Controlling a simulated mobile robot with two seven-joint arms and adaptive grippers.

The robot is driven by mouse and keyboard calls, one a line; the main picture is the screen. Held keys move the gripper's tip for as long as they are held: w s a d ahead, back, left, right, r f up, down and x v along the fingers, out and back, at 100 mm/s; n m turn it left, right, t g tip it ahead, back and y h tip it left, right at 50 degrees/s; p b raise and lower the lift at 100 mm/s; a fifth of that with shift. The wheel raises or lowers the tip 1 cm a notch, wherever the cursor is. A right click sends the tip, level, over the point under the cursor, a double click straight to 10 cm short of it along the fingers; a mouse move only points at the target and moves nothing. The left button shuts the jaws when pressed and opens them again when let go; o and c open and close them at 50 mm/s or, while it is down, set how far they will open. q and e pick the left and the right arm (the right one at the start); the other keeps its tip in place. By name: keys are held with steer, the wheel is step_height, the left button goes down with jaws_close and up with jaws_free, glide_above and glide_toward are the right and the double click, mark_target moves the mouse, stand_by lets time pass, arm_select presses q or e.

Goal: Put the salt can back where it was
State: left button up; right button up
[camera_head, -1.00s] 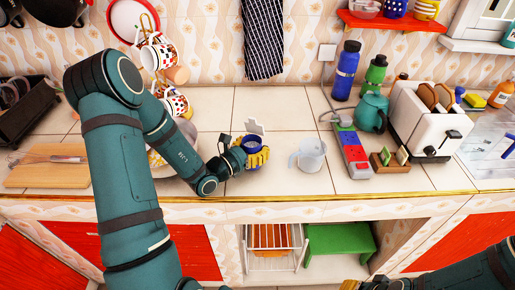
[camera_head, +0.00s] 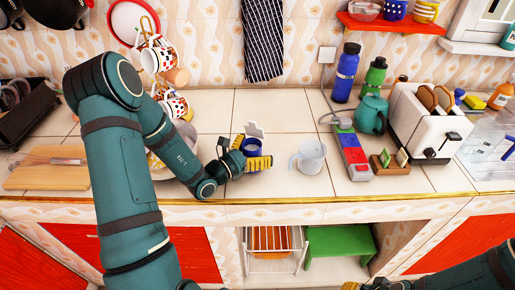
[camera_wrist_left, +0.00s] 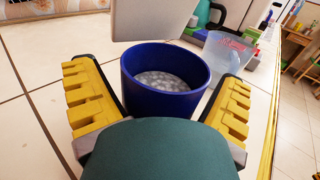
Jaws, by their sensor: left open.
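The salt can (camera_head: 252,148) is a blue open-topped can with pale grains inside and a raised whitish lid (camera_head: 254,129). It stands upright on the tiled counter, left of a clear jug. My left gripper (camera_head: 256,150) is open, with one yellow finger on each side of the can. In the left wrist view the can (camera_wrist_left: 140,88) sits between the spread fingers (camera_wrist_left: 157,88), with gaps at both sides. My own green wrist part hides its lower front. My right gripper (camera_head: 352,286) shows only as a yellow bit at the bottom edge.
The clear jug (camera_head: 308,157) stands just right of the can. A red-and-blue block strip (camera_head: 354,150), a teapot (camera_head: 372,113) and a toaster (camera_head: 425,125) are farther right. A bowl (camera_head: 160,170) is partly behind my left arm. The counter behind the can is clear.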

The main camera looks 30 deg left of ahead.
arm_select(q)
steer(key=p+v, duration=0.1)
steer(key=v, duration=1)
steer(key=shift+s+a, duration=0.1)
steer(key=shift+s, duration=0.15)
